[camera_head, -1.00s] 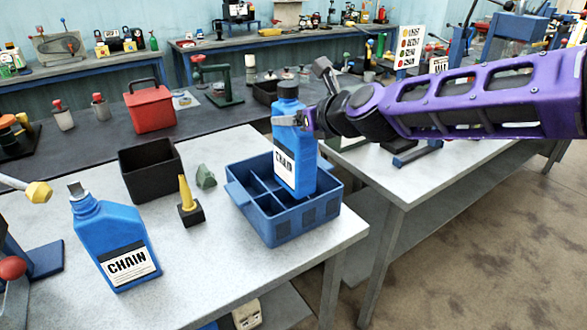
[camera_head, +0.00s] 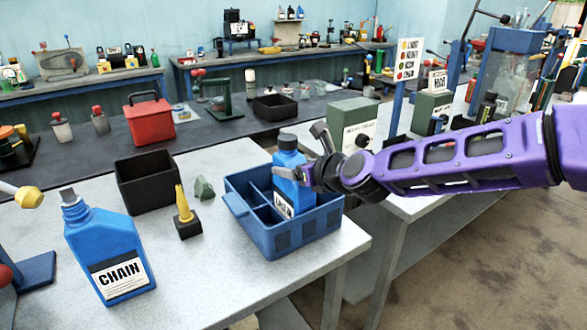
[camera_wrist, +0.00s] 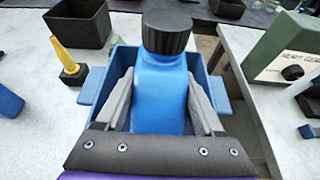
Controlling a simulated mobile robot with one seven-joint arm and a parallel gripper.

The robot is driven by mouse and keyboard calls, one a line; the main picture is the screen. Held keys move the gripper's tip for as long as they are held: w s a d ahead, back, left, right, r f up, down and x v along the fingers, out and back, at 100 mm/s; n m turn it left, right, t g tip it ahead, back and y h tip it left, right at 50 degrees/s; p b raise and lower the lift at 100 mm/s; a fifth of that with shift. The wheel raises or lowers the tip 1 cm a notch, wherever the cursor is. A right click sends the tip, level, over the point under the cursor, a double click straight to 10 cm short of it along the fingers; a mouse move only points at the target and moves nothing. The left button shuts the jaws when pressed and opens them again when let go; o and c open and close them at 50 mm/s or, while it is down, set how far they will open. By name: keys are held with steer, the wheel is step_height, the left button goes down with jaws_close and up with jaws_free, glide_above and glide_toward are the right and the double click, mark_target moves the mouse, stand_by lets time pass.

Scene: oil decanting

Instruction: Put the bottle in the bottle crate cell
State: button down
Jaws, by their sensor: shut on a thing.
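The blue bottle (camera_head: 287,184) with a dark cap and white label stands upright, its lower part inside the blue crate (camera_head: 282,240). It is in the right part of the crate; its base is hidden by the front wall. My gripper (camera_head: 304,172) is shut on the bottle from the right. In the wrist view the bottle (camera_wrist: 160,95) sits between the two fingers, with the crate (camera_wrist: 90,83) around and below it. Divided cells to the bottle's left look empty. A second blue bottle (camera_head: 103,245), labelled CHAIN, stands at the front left of the bench.
A black bin (camera_head: 147,183), a yellow cone on a dark base (camera_head: 186,215) and a green lump (camera_head: 204,189) stand left of the crate. A red toolbox (camera_head: 150,120) is behind. A green box (camera_head: 352,125) stands on the right bench. Bare bench lies before the crate.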

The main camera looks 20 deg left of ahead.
jaws_free()
steer(key=shift+s+d+r, duration=0.1)
steer(key=p+v, duration=0.4)
steer(key=v, duration=0.7)
steer(key=shift+s+d+r, duration=0.2)
steer(key=shift+s+d, duration=0.05)
